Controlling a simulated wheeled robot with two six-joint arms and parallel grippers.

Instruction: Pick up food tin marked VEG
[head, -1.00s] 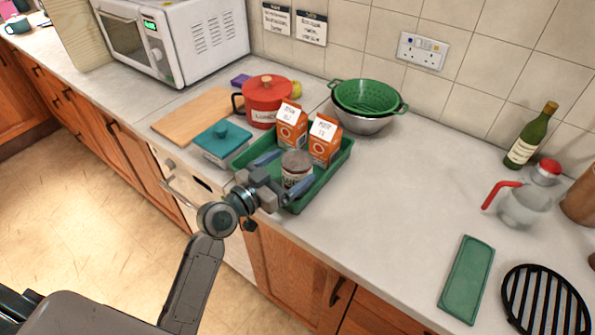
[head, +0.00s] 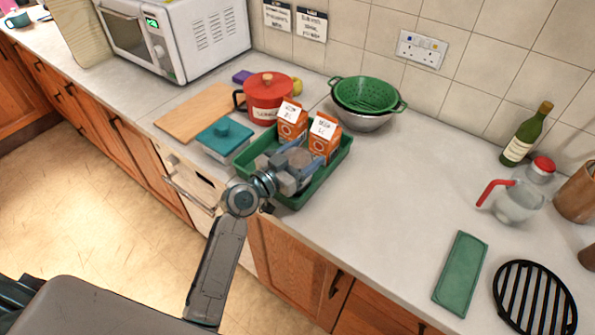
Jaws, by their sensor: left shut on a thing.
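A tin (head: 299,158) with a grey top sits in the green tray (head: 296,203), in front of two orange-and-white cartons. The gripper hides most of it, and its label cannot be read. My left gripper (head: 293,167) comes in over the tray's front edge and is shut on the tin, with a finger on either side. My right gripper is out of view.
The orange cartons (head: 291,124) and (head: 323,141) stand just behind the tin. A teal-lidded box (head: 224,136), a red pot (head: 266,98) and a green colander (head: 366,95) surround the tray.

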